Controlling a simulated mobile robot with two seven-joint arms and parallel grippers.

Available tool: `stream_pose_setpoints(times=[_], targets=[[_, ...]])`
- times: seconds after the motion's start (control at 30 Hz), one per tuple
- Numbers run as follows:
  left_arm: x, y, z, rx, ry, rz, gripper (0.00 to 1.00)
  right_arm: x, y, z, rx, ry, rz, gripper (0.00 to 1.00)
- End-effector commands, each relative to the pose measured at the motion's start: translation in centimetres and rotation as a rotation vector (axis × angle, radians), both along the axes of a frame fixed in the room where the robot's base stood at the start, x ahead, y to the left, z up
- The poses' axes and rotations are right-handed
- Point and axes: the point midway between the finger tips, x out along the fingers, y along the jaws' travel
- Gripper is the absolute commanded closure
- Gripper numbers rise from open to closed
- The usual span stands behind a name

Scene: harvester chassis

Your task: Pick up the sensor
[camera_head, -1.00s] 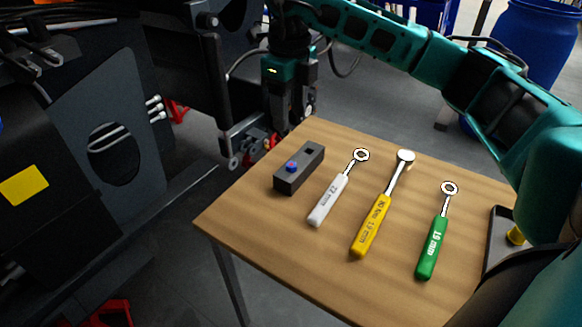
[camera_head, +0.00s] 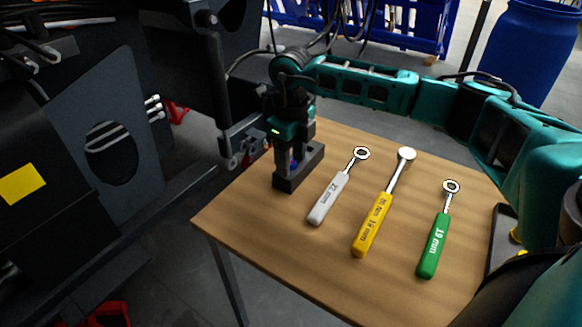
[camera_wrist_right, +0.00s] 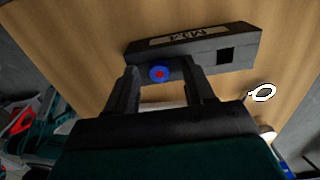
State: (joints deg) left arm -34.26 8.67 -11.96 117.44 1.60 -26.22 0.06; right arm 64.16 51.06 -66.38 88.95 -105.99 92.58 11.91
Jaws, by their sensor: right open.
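The sensor (camera_wrist_right: 158,73), a small blue cylinder with a red centre, sits in the dark holder block (camera_wrist_right: 220,52) near the far left edge of the table. My right gripper (camera_head: 291,162) points down over the block. In the wrist view my right gripper (camera_wrist_right: 161,77) is open, with one finger on each side of the sensor. I cannot tell whether the fingers touch it. In the head view the sensor is mostly hidden, with a bit of blue between the fingers. My left gripper is not in view.
On the wooden table (camera_head: 260,220) lie a white wrench (camera_head: 328,198), a yellow torque wrench (camera_head: 372,225) and a green wrench (camera_head: 434,245). A dark tray (camera_head: 500,235) is at the right edge. The dark harvester chassis (camera_head: 95,130) stands left of the table.

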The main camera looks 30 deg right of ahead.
Motion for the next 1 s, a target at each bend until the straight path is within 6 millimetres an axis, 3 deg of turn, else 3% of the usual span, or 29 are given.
stream_pose_setpoints(times=[0.17, 0.73, 1.0], targets=[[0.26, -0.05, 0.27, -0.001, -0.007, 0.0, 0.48, -0.02, 0.02, -0.17, 0.0, 0.001, 0.0, 0.47], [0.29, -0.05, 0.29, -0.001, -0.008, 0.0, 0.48, -0.06, -0.01, -0.24, -0.001, 0.003, -0.001, 1.0], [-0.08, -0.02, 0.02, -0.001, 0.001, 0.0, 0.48, -0.07, -0.04, -0.24, -0.002, 0.003, -0.001, 1.0]])
